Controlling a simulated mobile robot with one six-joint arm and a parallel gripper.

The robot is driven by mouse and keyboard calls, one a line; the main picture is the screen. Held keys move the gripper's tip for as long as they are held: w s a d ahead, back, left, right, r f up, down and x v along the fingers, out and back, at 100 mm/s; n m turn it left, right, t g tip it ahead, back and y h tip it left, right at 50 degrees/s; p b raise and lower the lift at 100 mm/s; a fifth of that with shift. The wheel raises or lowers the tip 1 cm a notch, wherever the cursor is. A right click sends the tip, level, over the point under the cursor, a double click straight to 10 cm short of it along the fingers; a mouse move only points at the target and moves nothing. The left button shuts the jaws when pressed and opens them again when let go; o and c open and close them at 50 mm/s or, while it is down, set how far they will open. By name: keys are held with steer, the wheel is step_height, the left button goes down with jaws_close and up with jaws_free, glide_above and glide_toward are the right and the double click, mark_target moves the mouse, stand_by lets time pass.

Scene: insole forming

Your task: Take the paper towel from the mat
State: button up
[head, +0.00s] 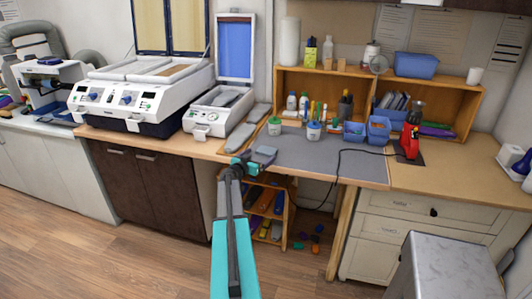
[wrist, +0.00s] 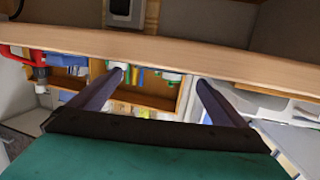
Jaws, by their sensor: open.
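A tall white roll (head: 290,41), which looks like a paper towel roll, stands upright on top of the wooden shelf, left end. I see no paper towel on the grey mat (head: 310,160); my arm and the jars hide parts of it. My gripper (head: 262,157) is at the mat's front left edge, well below and in front of the roll. In the wrist view my gripper (wrist: 160,77) is open, with two dark fingers apart and nothing between them.
Jars and blue bins (head: 378,129) stand on the mat's back part before the wooden shelf (head: 440,110). A red tool (head: 410,143) with a black cable is at right. White machines (head: 140,95) stand at left. The mat's front middle is mostly clear.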

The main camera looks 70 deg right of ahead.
mark_target(265, 151)
steer(key=shift+d, duration=0.25)
steer(key=shift+p+x, duration=0.9)
steer(key=shift+x, duration=1.55)
steer(key=shift+f, duration=0.1)
steer(key=c, duration=1.1)
